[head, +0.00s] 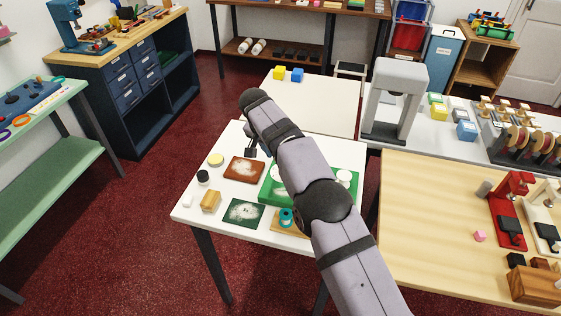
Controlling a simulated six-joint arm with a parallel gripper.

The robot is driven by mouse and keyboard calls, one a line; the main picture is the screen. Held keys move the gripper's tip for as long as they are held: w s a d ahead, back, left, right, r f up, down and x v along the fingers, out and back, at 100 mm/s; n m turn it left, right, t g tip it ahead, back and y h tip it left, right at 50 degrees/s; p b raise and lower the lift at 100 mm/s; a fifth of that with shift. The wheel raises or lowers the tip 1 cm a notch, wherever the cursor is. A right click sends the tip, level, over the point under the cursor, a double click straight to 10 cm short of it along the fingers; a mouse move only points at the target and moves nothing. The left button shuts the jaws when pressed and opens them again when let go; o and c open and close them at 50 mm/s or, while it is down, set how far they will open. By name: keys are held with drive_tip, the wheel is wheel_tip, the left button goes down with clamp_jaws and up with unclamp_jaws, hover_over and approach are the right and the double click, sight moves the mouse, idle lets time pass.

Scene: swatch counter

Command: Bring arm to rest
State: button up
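My arm reaches from the bottom right of the head view up across the white table (184,212). My gripper (250,154), small and dark, points down near the table's far edge. It is just beyond a brown-red swatch (243,169) with a pale patch on it. It is too small to tell whether the fingers are apart or touching the table, and I see nothing clearly held. A dark green swatch (243,212) with a white patch lies nearer the front. My forearm hides part of a green board (268,194) on the right.
A yellow disc (216,159), a dark-sided round jar (203,177), a wooden block (210,201) and a teal spool (287,217) stand around the swatches. A grey arch-shaped machine (396,98) stands behind to the right. A pale table (310,108) beyond is mostly clear.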

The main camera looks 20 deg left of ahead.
drive_tip(key=shift+s+r, duration=0.15)
drive_tip(key=shift+r, duration=0.2)
drive_tip(key=s+d+r+n+g, duration=0.1)
drive_tip(key=s+d, duration=0.3)
drive_tip(key=d, duration=0.7)
drive_tip(key=s+d+r+n+g, duration=0.15)
drive_tip(key=s+d, duration=0.35)
drive_tip(key=d, duration=0.6)
drive_tip(key=s+d+f, duration=0.2)
drive_tip(key=s+d, duration=0.2)
drive_tip(key=s, duration=0.3)
drive_tip(key=s+d+f+g, duration=0.1)
drive_tip(key=s+d, duration=0.3)
drive_tip(key=s, duration=0.4)
drive_tip(key=s+d+f+y, duration=0.1)
drive_tip(key=s+d+f, duration=0.2)
drive_tip(key=s, duration=0.5)
drive_tip(key=shift+s+d+n+g, duration=0.25)
drive_tip(key=shift+d+n+g, duration=0.1)
drive_tip(key=shift+d, duration=0.25)
